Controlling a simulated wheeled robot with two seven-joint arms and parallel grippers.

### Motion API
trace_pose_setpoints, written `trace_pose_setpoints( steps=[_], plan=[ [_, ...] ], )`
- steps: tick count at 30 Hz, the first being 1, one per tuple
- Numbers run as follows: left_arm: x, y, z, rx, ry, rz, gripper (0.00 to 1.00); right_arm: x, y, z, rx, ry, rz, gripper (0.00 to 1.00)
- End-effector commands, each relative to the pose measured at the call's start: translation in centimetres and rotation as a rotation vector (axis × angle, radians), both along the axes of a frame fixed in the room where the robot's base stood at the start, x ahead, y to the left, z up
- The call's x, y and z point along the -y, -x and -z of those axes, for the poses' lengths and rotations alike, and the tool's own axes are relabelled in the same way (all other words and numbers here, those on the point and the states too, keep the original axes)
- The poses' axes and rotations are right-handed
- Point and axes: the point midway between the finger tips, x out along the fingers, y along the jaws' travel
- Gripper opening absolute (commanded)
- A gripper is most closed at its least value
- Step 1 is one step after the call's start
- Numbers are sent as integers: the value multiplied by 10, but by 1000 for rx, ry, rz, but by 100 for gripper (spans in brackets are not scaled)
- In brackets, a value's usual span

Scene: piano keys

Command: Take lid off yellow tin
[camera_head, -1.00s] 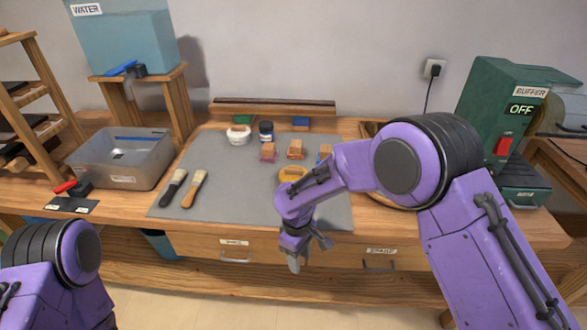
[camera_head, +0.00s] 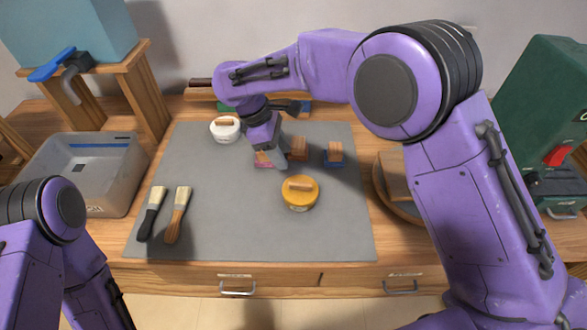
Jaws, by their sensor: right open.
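The yellow tin (camera_head: 297,201) stands on the grey mat, right of centre. Its round yellow lid (camera_head: 301,182) is on it, with a pale wooden bar handle across the top. My right gripper (camera_head: 282,166) is open, pointing down over the mat, up and left of the tin and apart from it in the picture. It partly hides the pink-based wooden block (camera_head: 263,160). I cannot see anything held in it. My left arm shows at the lower left, but its gripper is out of view.
The grey mat (camera_head: 235,220) has free room left of the tin. Wooden blocks with pink and blue bases (camera_head: 334,155) stand behind it. Two brushes (camera_head: 177,215) lie left. A grey tub (camera_head: 80,175) and round tray (camera_head: 385,195) flank the mat.

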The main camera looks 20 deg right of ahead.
Motion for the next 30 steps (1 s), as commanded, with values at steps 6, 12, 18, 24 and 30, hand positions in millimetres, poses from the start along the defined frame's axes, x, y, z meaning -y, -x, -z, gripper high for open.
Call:
trace_pose_setpoints(
  steps=[6,12,18,24,30],
  plan=[
    [0,1,-4,-2,0,0,43,16,10,30,-2,3,6,46],
    [0,1,-10,-2,0,0,43,25,12,54,-5,2,6,46],
    [0,0,-20,-1,1,0,43,35,19,87,-4,2,3,46],
    [0,0,-20,-1,0,0,43,37,20,96,1,1,1,46],
    [0,0,-20,-1,0,0,43,36,19,96,0,1,0,10]
  ],
)
